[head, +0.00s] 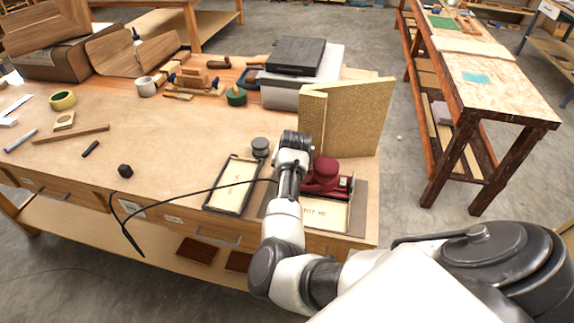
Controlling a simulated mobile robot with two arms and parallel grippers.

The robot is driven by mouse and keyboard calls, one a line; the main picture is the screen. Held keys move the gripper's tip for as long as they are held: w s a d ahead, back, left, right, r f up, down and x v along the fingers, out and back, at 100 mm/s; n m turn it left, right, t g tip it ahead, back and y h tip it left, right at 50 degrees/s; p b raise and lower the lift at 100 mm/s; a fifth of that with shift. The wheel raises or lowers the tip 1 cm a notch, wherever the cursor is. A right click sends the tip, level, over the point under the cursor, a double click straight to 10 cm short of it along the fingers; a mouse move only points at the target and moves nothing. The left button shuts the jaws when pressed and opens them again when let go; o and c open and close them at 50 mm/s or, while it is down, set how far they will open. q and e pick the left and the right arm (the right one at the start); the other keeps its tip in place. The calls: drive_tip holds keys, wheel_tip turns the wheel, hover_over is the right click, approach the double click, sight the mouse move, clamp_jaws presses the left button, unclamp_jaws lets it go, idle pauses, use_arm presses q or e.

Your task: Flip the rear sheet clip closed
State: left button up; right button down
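A dark red sander (327,177) sits near the right front corner of the wooden workbench (185,165). A small pale metal part (346,184) shows at its right end; I cannot tell whether it is a sheet clip, or whether any clip is open or closed. My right arm reaches in from the lower right, and its white and grey end with my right gripper (296,139) is just left of and behind the sander. The arm covers the sander's left side. I cannot make out the fingertips or any contact. My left gripper is not in view.
A yellowish bent panel (345,115) stands behind the sander. A black-framed tray (233,184) lies left of the arm, and a labelled tray (322,214) lies in front of the sander. A black cable (190,191) crosses the bench front. A grey round knob (260,146) stands nearby.

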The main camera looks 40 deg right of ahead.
drive_tip(key=shift+f, duration=0.1)
idle(0.3)
drive_tip(key=c, duration=1.2)
unclamp_jaws()
drive_tip(key=shift+d, duration=0.1)
drive_tip(key=shift+r, duration=0.55)
wheel_tip(320, 180, up, 3)
drive_tip(key=shift+f+b, duration=0.1)
drive_tip(key=shift+b, duration=0.6)
drive_tip(key=shift+s+d+r+b, duration=0.25)
drive_tip(key=shift+s+d+r, duration=0.75)
drive_tip(key=shift+s, duration=0.8)
drive_tip(key=shift+s+d+r+b, duration=0.3)
drive_tip(key=shift+s+d+r, duration=0.35)
drive_tip(key=shift+s+r, duration=0.9)
drive_tip(key=shift+s+d+r+b, duration=0.25)
drive_tip(key=shift+s+d+r, duration=0.65)
drive_tip(key=shift+s, duration=1.1)
drive_tip(key=shift+a, duration=0.1)
